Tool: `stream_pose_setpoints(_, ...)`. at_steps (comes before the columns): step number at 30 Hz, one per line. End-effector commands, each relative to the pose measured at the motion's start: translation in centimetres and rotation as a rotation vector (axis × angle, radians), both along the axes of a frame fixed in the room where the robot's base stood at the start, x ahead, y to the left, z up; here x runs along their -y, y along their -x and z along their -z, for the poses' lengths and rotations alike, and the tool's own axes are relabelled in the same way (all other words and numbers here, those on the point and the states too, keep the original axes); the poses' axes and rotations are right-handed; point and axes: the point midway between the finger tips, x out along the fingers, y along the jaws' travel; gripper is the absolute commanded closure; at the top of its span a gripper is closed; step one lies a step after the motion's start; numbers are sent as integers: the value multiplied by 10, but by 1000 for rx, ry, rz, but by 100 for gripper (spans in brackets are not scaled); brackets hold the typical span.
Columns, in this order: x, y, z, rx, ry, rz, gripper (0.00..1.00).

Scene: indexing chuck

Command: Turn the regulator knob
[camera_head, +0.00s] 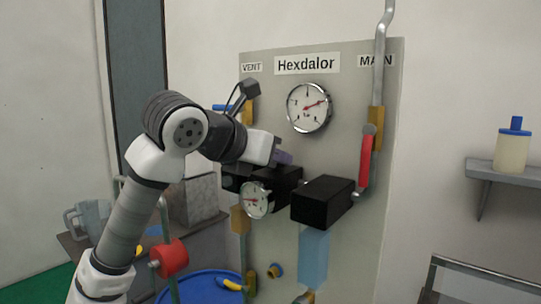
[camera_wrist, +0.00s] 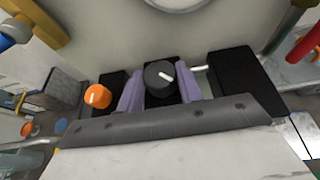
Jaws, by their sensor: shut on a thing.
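The regulator knob (camera_wrist: 158,74) is a dark grey round knob with a white pointer line, on a black block in the wrist view. The pointer lies aslant toward the lower right. My gripper (camera_wrist: 159,88) has one purple finger on each side of the knob and is shut on it. In the head view my gripper (camera_head: 282,157) is at the black regulator block (camera_head: 284,184) on the panel. The knob is hidden there behind the gripper.
An orange knob (camera_wrist: 97,96) sits just left of the fingers. A second black block (camera_head: 322,202) and a red handle (camera_head: 365,158) are to the right. A small gauge (camera_head: 256,200) hangs below, and a large gauge (camera_head: 309,108) is above on the grey panel (camera_head: 345,85).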

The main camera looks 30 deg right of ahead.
Motion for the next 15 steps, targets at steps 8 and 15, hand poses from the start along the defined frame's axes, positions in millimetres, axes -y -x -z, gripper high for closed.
stream_pose_setpoints(8,0,1,2,5,-2,-51,87)
stream_pose_setpoints(15,1,3,2,9,-1,-211,87)
